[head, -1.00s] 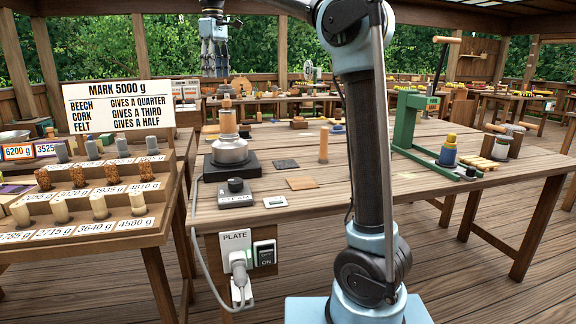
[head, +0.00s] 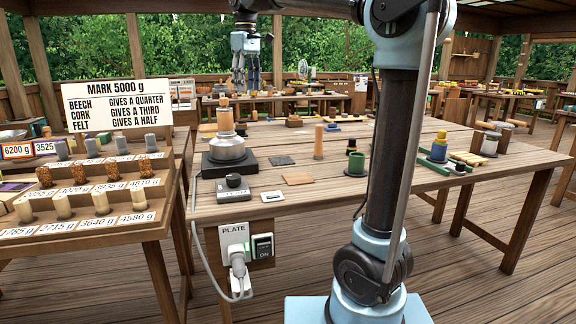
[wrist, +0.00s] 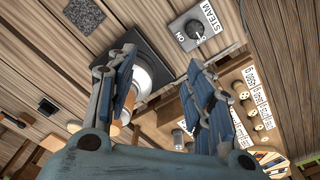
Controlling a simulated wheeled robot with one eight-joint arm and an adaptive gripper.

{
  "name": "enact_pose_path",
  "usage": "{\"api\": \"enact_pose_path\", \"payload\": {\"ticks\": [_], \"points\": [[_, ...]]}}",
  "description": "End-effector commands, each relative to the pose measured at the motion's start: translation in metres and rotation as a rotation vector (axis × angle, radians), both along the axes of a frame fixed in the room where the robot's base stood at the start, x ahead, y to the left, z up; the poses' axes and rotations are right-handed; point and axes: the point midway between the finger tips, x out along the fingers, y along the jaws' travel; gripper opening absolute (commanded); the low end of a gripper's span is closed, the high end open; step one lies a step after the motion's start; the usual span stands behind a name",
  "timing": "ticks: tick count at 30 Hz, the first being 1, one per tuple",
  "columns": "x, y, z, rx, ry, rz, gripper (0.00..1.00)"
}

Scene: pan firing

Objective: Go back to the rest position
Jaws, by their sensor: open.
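My gripper (head: 245,88) hangs open and empty, fingers down, high above the table's far left part in the head view. In the wrist view its two blue fingers (wrist: 163,62) are spread apart with nothing between them. The arm's large link (head: 395,150) rises at the right of centre and leans right. A silver pan (head: 227,149) with a wooden stack on top stands on the black hot plate (head: 230,167); the gripper is apart from it. In the wrist view the pan (wrist: 143,82) is partly hidden behind the left finger.
A weight rack (head: 90,215) and a sign (head: 118,104) stand at left. My arm hides part of the table's right side.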

Motion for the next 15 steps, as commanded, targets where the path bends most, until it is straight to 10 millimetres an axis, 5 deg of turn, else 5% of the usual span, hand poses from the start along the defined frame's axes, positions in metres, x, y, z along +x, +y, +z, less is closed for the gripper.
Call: {"api": "enact_pose_path", "payload": {"ticks": [3, 15], "points": [[-0.01, -0.045, -0.023, 0.008, -0.011, -0.086, 0.48], [-0.063, -0.169, -0.117, 0.035, -0.048, -0.363, 0.48]]}}
